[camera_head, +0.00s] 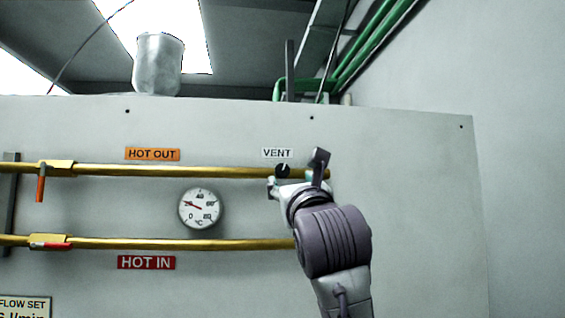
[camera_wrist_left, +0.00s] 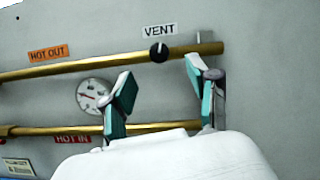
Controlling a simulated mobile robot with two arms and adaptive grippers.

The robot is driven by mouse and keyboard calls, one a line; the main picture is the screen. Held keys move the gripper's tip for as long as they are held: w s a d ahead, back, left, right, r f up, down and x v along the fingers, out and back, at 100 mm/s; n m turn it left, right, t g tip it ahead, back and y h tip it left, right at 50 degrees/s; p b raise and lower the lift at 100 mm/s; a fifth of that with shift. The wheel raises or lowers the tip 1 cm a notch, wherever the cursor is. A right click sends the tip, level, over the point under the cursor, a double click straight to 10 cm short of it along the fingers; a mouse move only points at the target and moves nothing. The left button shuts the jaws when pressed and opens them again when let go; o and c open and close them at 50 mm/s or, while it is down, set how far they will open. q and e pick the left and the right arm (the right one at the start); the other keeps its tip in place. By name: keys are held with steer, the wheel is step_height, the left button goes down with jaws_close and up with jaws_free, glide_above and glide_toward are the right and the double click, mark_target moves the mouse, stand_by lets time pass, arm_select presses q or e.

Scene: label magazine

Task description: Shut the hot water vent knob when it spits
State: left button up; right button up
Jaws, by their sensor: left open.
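The black vent knob (camera_head: 283,171) sits on the upper brass pipe (camera_head: 225,172), under the white VENT label (camera_head: 277,153). In the left wrist view the knob (camera_wrist_left: 159,52) shows whole, with a pale pointer mark standing near upright. No water or spray shows at it. My left gripper (camera_head: 295,176) is open and empty, close to the knob in the head view. In the left wrist view its two fingers (camera_wrist_left: 160,92) stand apart with teal pads, and the knob appears beyond and between them, apart from both. My right gripper is not in view.
A round dial gauge (camera_head: 200,208) is on the panel (camera_head: 400,190) left of the knob. The lower brass pipe (camera_head: 180,244) runs below, above the HOT IN label (camera_head: 146,262). Valve levers, orange (camera_head: 40,188) and red (camera_head: 50,245), are at far left. The panel's right side is clear.

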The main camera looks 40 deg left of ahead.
mark_target(282, 173)
arm_select(q)
steer(key=p+x, duration=0.1)
steer(key=x, duration=0.2)
steer(key=p+x, duration=0.2)
steer(key=x, duration=0.1)
steer(key=p+x, duration=0.1)
steer(key=x, duration=0.2)
steer(key=shift+w+a+f+p, duration=0.1)
steer(key=shift+a+f+p, duration=0.15)
steer(key=shift+a, duration=0.2)
steer(key=shift+w+a+r+p, duration=0.2)
steer(key=shift+w+r+p, duration=0.05)
steer(key=shift+r+p, duration=0.1)
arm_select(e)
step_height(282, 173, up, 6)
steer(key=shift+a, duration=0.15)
arm_select(q)
steer(key=shift+w+a+f, duration=0.1)
steer(key=shift+a+f, duration=0.05)
steer(key=shift+a, duration=0.05)
steer(key=shift+c, duration=0.2)
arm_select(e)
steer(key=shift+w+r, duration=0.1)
